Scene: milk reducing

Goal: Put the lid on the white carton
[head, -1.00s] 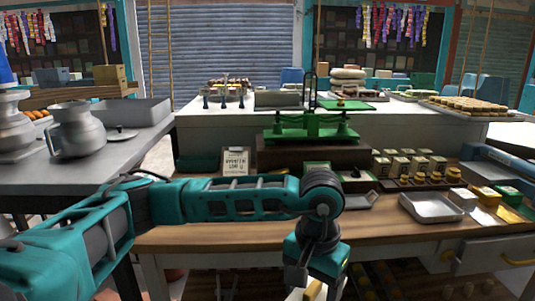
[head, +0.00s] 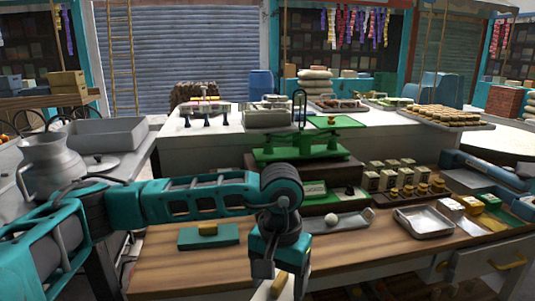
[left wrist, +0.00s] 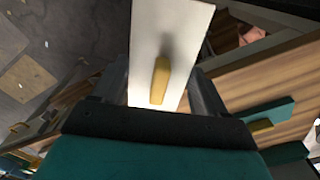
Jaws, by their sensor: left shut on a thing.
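A white flat lid with a yellow-tan handle (left wrist: 161,80) is between the fingers of my left gripper (left wrist: 160,105) in the left wrist view. My left gripper (head: 278,284) is shut on it, low at the front edge of the wooden counter in the head view; only a small pale part of the lid shows there. A teal lid with a yellow handle (head: 208,238) lies on the counter to the left of the gripper; it also shows in the left wrist view (left wrist: 268,116). I cannot make out the white carton now. My right gripper is not in view.
A green balance scale (head: 305,150) stands behind on a dark wooden block. Several small boxes (head: 390,176) stand to its right.

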